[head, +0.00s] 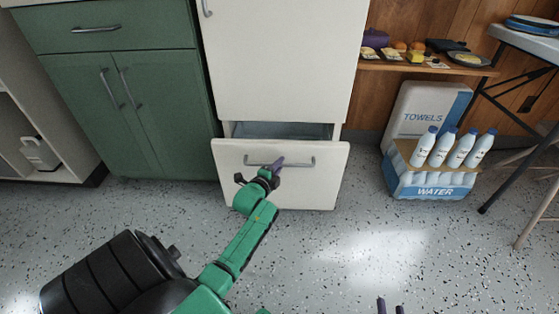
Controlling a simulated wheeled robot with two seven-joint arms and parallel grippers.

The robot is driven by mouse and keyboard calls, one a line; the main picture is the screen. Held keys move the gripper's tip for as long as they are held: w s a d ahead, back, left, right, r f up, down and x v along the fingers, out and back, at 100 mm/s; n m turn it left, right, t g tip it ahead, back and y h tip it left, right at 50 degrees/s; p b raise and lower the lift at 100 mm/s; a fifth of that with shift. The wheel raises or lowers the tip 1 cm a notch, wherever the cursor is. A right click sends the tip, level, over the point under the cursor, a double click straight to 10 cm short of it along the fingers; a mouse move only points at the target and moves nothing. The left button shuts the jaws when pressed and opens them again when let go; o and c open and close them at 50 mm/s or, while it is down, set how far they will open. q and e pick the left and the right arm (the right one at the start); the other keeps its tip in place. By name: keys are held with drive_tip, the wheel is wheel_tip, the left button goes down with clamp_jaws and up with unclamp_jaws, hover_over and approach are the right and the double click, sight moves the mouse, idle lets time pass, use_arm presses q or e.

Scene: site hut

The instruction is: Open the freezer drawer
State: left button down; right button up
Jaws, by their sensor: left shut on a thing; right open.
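The freezer drawer (318,190) is the white bottom front of the tall white fridge (280,60). It stands partly pulled out, and a strip of its grey inside (282,130) shows above the front. My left gripper (274,167) is at the drawer handle (300,162), a horizontal metal bar, and is shut on it left of its right end. The exact grip is partly hidden by the gripper. My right gripper (390,306) shows only its two dark fingertips at the bottom edge. They are apart, with nothing between them.
Green cabinets (150,100) stand left of the fridge. At right are a pack of water bottles (435,180), a towels box (420,112), a wooden shelf (415,66) with food and a folding table (530,42). The speckled floor before the drawer is clear.

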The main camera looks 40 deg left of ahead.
drive_tip(key=s+f+g, duration=0.2)
drive_tip(key=s+f, duration=0.2)
use_arm(q)
drive_tip(key=s+d+p, duration=0.7)
drive_tip(key=s+d, duration=0.1)
drive_tip(key=s, duration=0.3)
drive_tip(key=shift+d+p, duration=0.3)
drive_tip(key=shift+p, duration=0.1)
use_arm(e)
wheel_tip(320, 180, up, 8)
drive_tip(key=s+d+n+g, duration=0.1)
drive_tip(key=d+g, duration=0.1)
drive_tip(key=shift+s+r+h, duration=0.2)
drive_tip(key=shift+s+h, duration=0.05)
drive_tip(key=shift+h, duration=0.05)
use_arm(q)
drive_tip(key=c, duration=0.8)
unclamp_jaws()
drive_tip(key=shift+c, duration=0.2)
